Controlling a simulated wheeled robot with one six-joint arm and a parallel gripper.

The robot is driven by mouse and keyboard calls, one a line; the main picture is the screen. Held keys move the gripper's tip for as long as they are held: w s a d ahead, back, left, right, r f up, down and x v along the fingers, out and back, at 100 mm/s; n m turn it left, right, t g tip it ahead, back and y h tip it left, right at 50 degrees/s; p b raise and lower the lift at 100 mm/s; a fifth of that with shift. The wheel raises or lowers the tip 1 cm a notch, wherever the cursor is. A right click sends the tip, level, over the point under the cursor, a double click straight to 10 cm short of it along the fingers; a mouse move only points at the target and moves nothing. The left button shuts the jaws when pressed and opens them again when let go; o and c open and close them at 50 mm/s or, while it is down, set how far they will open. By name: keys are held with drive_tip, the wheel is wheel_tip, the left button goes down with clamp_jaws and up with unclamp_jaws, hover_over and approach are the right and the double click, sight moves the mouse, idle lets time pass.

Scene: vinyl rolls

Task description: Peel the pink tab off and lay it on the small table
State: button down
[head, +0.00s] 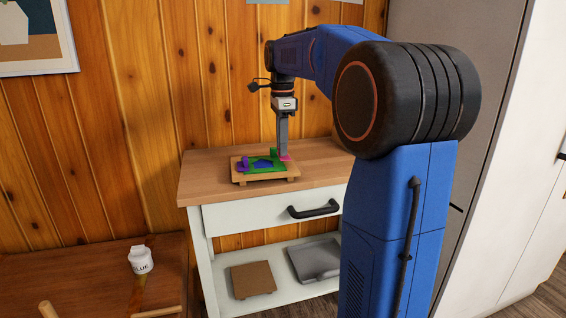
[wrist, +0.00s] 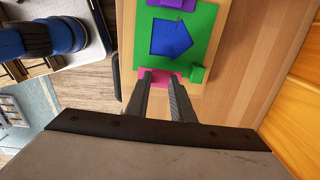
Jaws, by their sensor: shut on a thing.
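The pink tab (wrist: 158,77) shows between my fingertips in the wrist view, at the edge of a green sheet (wrist: 203,30). It also shows as a small pink spot (head: 286,157) in the head view. My gripper (head: 282,155) points down and is shut on the tab; its fingers (wrist: 160,78) hide part of it. A blue house-shaped piece (wrist: 171,37) lies on the green sheet, and a purple piece (wrist: 166,3) is at its far edge. I cannot tell whether the tab still touches the sheet. The small table (head: 320,152) has a wooden top.
A wooden board (head: 283,175) carries the green sheet on the table top. The table top is bare to the right of the board. A lower shelf holds a brown board (head: 252,279) and a grey tray (head: 315,258). A glue bottle (head: 140,260) stands on another table at left.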

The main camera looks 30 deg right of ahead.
drive_tip(key=shift+r, duration=2.4)
